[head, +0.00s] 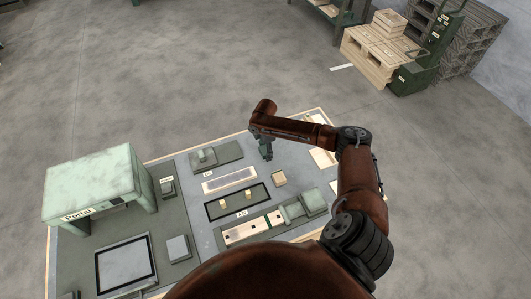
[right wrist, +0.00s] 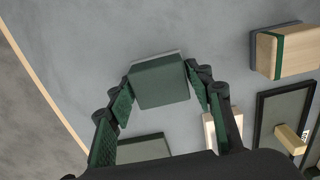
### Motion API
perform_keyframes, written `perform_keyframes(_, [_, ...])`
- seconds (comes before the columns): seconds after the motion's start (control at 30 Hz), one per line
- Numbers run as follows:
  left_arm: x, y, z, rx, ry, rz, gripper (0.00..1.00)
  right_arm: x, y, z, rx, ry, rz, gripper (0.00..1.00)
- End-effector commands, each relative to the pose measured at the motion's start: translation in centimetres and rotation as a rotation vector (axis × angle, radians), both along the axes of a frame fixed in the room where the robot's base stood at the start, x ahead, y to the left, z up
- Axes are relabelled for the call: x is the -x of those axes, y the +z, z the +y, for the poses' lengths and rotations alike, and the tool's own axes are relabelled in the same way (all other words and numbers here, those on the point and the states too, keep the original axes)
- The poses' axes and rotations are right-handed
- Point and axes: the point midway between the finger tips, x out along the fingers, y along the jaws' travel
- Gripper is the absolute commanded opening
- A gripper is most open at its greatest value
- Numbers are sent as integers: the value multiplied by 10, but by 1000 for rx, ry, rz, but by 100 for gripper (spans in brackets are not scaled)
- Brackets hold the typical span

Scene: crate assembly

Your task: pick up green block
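In the right wrist view a dark green block (right wrist: 160,82) sits between the two fingers of my right gripper (right wrist: 160,85). A paler strip shows along its far edge. One finger lies close along each side of the block; I cannot tell whether they press on it. In the head view my right gripper (head: 265,150) points down over the grey work table (head: 205,225), near its far edge. The block cannot be told apart from the gripper there. My left gripper is not in view.
A wooden block with a green band (right wrist: 283,52) lies to the right in the wrist view; a dark-framed tray (right wrist: 262,135) is below it. In the head view a pale green portal (head: 95,180) stands at the left. A green fixture (head: 314,200) is at the front right.

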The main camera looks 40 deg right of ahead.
Motion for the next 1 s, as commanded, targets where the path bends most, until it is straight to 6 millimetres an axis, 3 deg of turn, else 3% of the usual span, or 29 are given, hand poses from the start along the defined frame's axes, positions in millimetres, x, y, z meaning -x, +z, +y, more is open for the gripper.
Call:
perform_keyframes(0.4, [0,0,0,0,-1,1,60,0,0,0,0,0,0,17])
perform_keyframes(0.73, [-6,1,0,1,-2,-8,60,-1,7,0,0,0,-2,16])
perform_keyframes(0.93, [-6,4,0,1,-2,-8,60,-1,33,-1,0,-1,-4,16])
perform_keyframes(1.0, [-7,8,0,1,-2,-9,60,9,45,2,1,2,-2,16])
